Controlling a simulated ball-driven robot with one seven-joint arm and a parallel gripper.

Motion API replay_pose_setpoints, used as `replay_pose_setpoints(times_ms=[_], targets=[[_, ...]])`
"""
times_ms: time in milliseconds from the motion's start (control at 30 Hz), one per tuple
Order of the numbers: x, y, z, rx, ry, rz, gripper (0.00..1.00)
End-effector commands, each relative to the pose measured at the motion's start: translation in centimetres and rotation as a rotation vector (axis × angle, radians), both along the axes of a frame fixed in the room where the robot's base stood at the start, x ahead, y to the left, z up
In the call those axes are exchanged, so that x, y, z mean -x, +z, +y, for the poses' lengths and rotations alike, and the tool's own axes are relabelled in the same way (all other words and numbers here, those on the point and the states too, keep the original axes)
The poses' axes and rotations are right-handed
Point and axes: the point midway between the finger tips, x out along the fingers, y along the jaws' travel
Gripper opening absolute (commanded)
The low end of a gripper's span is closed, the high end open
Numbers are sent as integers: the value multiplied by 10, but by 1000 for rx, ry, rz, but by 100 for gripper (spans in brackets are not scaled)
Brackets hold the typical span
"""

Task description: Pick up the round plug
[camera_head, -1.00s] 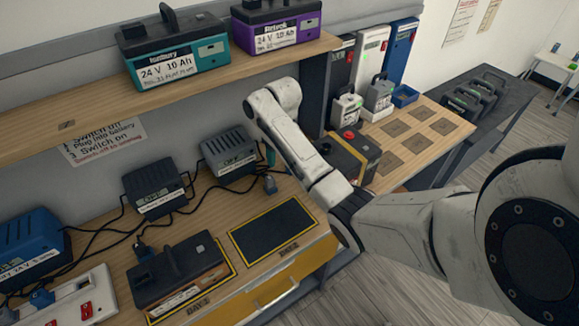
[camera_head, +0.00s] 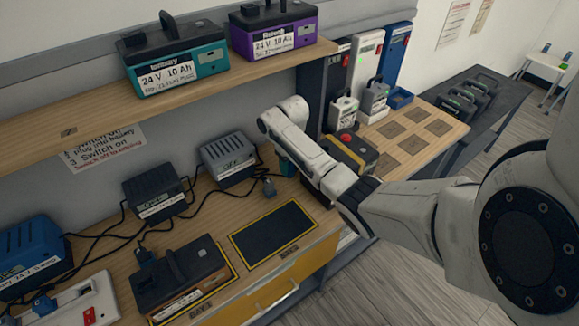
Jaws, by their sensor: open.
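A dark blue-grey plug (camera_head: 269,187) lies on the workbench in front of the right-hand charger (camera_head: 228,158). It looks rounded, but is too small to be sure of its shape. Another plug (camera_head: 145,257) sits at the battery in the left bay. My arm reaches in from the right, and its far end is over the bench, right of the charger. My gripper (camera_head: 286,166) is mostly hidden behind my arm; only a teal sliver shows below it. It is open, right of the blue-grey plug and apart from it.
A dark battery (camera_head: 180,277) stands in the left bay; the right bay mat (camera_head: 272,232) is bare. Black cables cross the bench between the chargers. A shelf (camera_head: 75,125) with two batteries overhangs the back. A yellow-and-black box (camera_head: 352,153) stands beyond my arm.

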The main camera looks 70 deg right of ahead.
Motion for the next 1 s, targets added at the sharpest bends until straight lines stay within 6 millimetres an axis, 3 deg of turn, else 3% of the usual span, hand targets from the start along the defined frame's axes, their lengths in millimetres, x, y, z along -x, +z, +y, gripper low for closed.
replay_pose_setpoints(times_ms=[200,733,1000], targets=[[0,0,0,0,1,0,51],[0,0,0,0,1,0,1],[0,1,0,1,1,-1,0]])
